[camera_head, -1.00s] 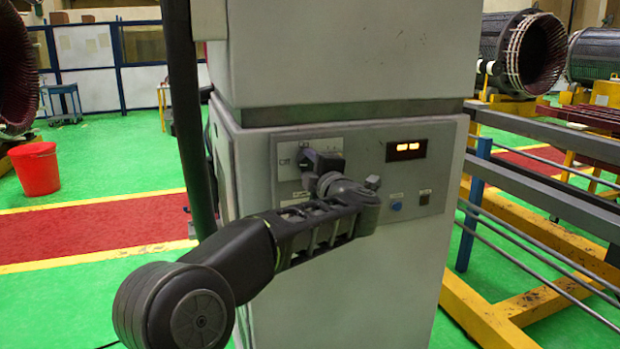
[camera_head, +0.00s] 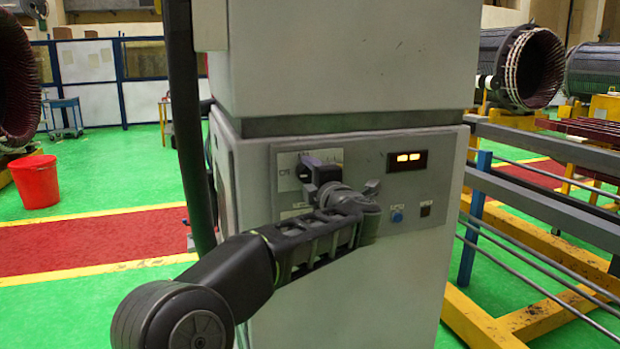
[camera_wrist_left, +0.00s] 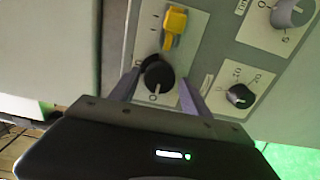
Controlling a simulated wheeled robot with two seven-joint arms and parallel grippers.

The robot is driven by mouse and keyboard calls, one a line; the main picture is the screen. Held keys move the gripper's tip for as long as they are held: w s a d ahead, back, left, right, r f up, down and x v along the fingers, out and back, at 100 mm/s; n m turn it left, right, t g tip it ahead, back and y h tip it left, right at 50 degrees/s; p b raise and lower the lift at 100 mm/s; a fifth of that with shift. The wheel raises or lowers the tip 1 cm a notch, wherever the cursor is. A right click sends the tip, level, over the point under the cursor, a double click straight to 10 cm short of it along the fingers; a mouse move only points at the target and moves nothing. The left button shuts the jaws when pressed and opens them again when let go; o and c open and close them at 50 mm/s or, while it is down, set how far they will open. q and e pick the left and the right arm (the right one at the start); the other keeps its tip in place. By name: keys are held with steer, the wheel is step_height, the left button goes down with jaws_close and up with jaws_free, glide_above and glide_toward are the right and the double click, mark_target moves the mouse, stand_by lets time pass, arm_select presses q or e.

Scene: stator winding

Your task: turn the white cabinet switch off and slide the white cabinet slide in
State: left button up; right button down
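The white cabinet (camera_head: 340,55) stands in the middle of the head view, with a grey control panel (camera_head: 365,155) on its front. In the left wrist view a black round switch knob (camera_wrist_left: 158,75) sits on a light plate with 0 and 1 marks. A yellow slide-like piece (camera_wrist_left: 175,20) sits on the same plate, above the knob in the picture. My left gripper (camera_head: 318,172) is at the panel's left part and hides some of it. In the wrist view its fingers (camera_wrist_left: 159,82) are spread on both sides of the knob, with small gaps visible. My right gripper is not in view.
The panel also has a lit display (camera_head: 407,160), a blue button (camera_head: 397,216) and a dark button (camera_head: 425,209). More knobs (camera_wrist_left: 240,95) sit beside the switch plate. A yellow and grey rail frame (camera_head: 510,320) stands close to the cabinet's right. A red bucket (camera_head: 36,182) is far left.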

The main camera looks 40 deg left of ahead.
arm_select(q)
steer(key=shift+o, duration=0.5)
steer(key=b+v, duration=0.1)
steer(key=v, duration=0.6)
steer(key=shift+s+d, duration=0.25)
steer(key=shift+d, duration=0.1)
steer(key=shift+w, duration=0.1)
